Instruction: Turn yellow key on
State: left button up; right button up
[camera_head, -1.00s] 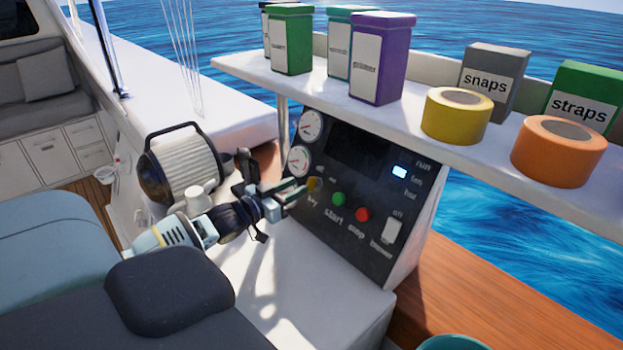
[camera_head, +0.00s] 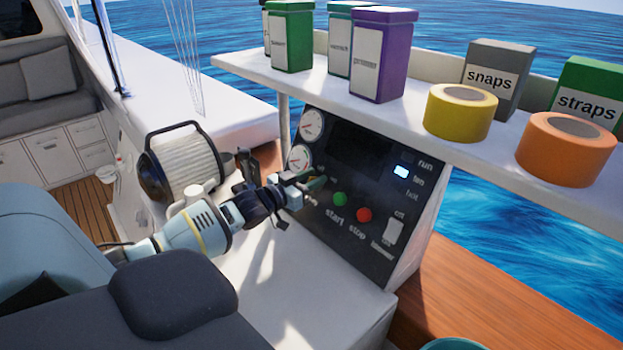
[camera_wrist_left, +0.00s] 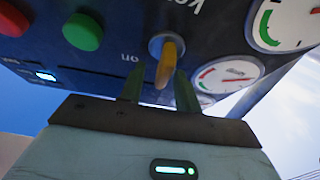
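The yellow key (camera_wrist_left: 167,62) sits in its round switch on the dark control panel (camera_head: 375,215), between the word "on" and the gauges in the left wrist view. My left gripper (camera_wrist_left: 158,92) is at the key, its two fingers apart. The key's handle lies between them in that picture, closer to the right finger; I cannot tell whether it touches. In the head view my left gripper (camera_head: 315,178) reaches the panel's left side and hides the key. My right gripper is not in view.
Green start (camera_head: 340,199) and red stop (camera_head: 364,215) buttons are right of the gripper. A white switch (camera_head: 394,232) is lower right. A shelf (camera_head: 300,86) with boxes, bins and tape rolls overhangs the panel. A ribbed round lamp-like object (camera_head: 188,168) stands left.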

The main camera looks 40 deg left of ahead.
pick_arm(q)
grip_shut()
